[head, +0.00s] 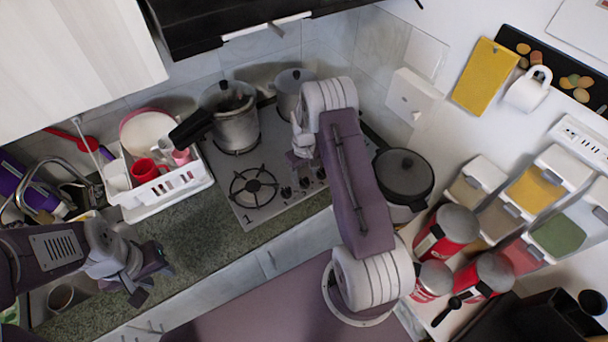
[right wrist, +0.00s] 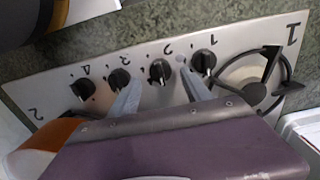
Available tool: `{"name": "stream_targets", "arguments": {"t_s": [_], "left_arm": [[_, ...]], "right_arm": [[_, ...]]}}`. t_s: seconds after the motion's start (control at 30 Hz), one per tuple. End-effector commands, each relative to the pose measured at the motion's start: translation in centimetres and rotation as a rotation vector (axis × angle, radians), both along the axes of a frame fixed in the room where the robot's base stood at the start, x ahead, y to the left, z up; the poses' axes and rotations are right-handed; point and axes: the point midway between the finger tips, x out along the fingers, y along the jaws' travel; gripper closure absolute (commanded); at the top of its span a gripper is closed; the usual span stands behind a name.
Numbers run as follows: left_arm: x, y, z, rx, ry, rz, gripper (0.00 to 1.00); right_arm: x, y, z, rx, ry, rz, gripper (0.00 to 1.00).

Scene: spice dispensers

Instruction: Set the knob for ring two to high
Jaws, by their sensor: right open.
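The stove's control strip shows in the right wrist view with a row of black knobs. The knob numbered 2 (right wrist: 160,72) sits between the knob numbered 1 (right wrist: 203,64) and the knob numbered 3 (right wrist: 119,80). My right gripper (right wrist: 160,82) is open, its tips on either side of knob 2; contact cannot be told. In the head view my right gripper (head: 300,148) is above the stove (head: 232,160). The burner marked 1 (head: 253,187) is bare. The burner marked 2 is hidden. My left gripper (head: 148,282) is open and empty above the counter.
Pots (head: 236,118) stand at the back of the stove, and a dark lidded pot (head: 403,175) stands to its right. A white dish rack (head: 170,190) with cups is to its left. Red canisters (head: 446,232) stand at the right. The counter's front strip (head: 200,240) is clear.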

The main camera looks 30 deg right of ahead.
Motion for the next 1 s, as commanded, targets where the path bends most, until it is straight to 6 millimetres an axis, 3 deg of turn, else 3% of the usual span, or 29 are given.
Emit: {"name": "stream_targets", "arguments": {"t_s": [0.2, 0.43, 0.47, 0.63, 0.67, 1.0], "left_arm": [[0.0, 0.0, 0.8, 0.0, 0.0, 0.0, 0.64], [0.0, 0.0, 0.7, 0.0, 0.0, 0.0, 0.64], [0.0, 0.0, 0.7, 0.0, 0.0, 0.0, 0.64], [0.0, 0.0, 0.7, 0.0, 0.0, 0.0, 0.64], [0.0, 0.0, 0.7, 0.0, 0.0, 0.0, 0.64], [0.0, 0.0, 0.2, 0.0, 0.0, 0.0, 0.64]], "right_arm": [[0.0, 0.0, -2.1, 0.0, 0.0, 0.0, 0.43], [0.1, 0.0, -2.3, -0.001, -0.002, 0.0, 0.43], [0.1, 0.0, -2.3, -0.001, -0.002, 0.0, 0.49], [0.0, 0.0, -2.3, -0.001, -0.001, 0.0, 0.96], [0.0, 0.0, -2.3, -0.001, -0.001, 0.0, 1.0], [0.0, 0.0, -2.3, 0.0, 0.0, -0.056, 1.0]]}}
